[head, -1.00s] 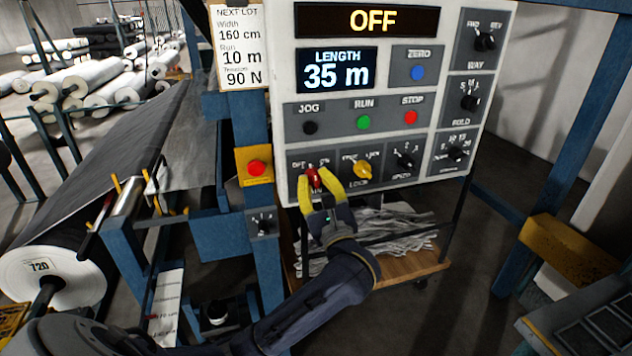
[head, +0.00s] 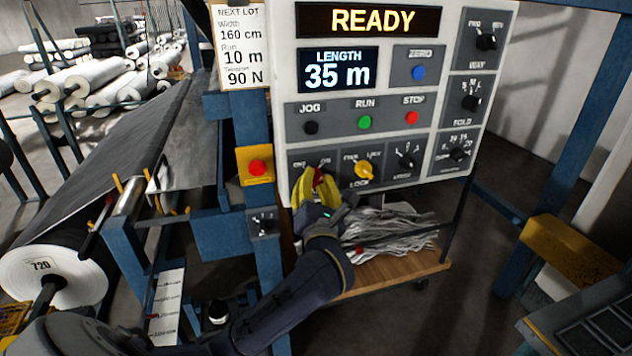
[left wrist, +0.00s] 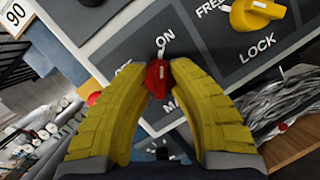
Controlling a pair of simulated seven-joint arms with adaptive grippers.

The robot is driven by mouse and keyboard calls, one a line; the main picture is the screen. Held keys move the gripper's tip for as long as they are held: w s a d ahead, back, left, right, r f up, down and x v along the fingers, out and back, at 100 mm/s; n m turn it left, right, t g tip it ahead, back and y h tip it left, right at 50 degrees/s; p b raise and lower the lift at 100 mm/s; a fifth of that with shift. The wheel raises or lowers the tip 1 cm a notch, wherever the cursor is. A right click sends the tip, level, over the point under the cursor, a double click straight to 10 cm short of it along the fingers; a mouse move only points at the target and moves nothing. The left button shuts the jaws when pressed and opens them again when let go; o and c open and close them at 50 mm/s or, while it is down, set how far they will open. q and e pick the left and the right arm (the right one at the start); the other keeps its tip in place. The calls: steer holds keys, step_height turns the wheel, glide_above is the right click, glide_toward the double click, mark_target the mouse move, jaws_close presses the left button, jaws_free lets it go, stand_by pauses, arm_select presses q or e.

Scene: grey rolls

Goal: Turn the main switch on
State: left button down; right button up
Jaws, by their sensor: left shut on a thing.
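The main switch (left wrist: 158,78) is a red knob at the lower left of the control panel (head: 285,108). In the left wrist view its white pointer is turned toward the ON mark. My left gripper (head: 318,180) has its yellow fingers closed on the sides of the red knob, and it also shows in the left wrist view (left wrist: 160,85). The display (head: 372,20) at the top of the panel reads READY. The MAIN label is partly hidden by the fingers. My right gripper is not in view.
A yellow lock knob (head: 363,169) sits just right of the main switch. Above are the black, green and red push buttons (head: 364,121). A red emergency button (head: 257,167) on a yellow box is to the left. A cart (head: 400,268) with grey scraps stands below.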

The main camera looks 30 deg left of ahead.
arm_select(q)
steer(key=shift+f+m, duration=0.25)
steer(key=shift+m, duration=0.35)
steer(key=shift+h, duration=0.3)
steer(key=c, duration=1.3)
jaws_free()
steer(key=shift+a, duration=0.2)
steer(key=o, duration=0.3)
steer(key=shift+d+r, duration=0.1)
steer(key=shift+r, duration=0.1)
steer(key=shift+o, duration=0.2)
steer(key=v, duration=0.7)
steer(key=shift+s+d+f, duration=0.1)
steer(key=shift+s+d, duration=0.05)
